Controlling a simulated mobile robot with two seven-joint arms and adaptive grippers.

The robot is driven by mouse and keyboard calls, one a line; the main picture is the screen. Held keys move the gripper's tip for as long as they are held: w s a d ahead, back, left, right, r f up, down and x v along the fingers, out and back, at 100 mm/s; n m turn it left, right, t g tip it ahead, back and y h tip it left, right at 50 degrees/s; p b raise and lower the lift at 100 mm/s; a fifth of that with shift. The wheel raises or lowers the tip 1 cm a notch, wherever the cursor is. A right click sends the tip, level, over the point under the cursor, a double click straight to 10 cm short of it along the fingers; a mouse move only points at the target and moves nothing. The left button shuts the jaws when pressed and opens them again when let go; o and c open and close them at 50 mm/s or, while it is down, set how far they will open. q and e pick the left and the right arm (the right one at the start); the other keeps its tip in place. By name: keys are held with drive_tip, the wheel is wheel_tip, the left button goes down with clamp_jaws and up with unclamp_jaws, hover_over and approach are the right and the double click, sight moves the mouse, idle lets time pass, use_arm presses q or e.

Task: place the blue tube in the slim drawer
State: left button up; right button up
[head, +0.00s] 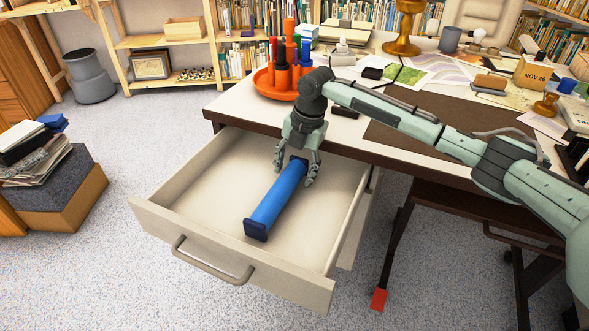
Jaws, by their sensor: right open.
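The blue tube (277,200) has dark end caps and lies slantwise inside the slim drawer (164,219). Its near cap points toward the drawer front, and its far end is between or just below the fingers of my right gripper (296,177). The drawer is pulled out from under the desk, with a metal handle on its front. My right gripper is open, pointing down over the tube's far end; I cannot tell whether the fingers touch it. My left gripper is not in view.
The desk top (236,105) above the drawer holds an orange tray (262,88) with upright tubes, papers and a perpetual calendar block (533,72). A stack of books and boxes (50,170) stands on the floor at left. The drawer floor around the tube is bare.

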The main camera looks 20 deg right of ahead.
drive_tip(key=shift+r, duration=0.3)
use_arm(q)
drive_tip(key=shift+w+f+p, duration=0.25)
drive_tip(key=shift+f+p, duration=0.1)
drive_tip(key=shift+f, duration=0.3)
use_arm(e)
wheel_tip(320, 180, up, 12)
drive_tip(key=s+d, duration=0.1)
drive_tip(key=shift+s+d+f, duration=0.25)
drive_tip(key=shift+s+d, duration=0.05)
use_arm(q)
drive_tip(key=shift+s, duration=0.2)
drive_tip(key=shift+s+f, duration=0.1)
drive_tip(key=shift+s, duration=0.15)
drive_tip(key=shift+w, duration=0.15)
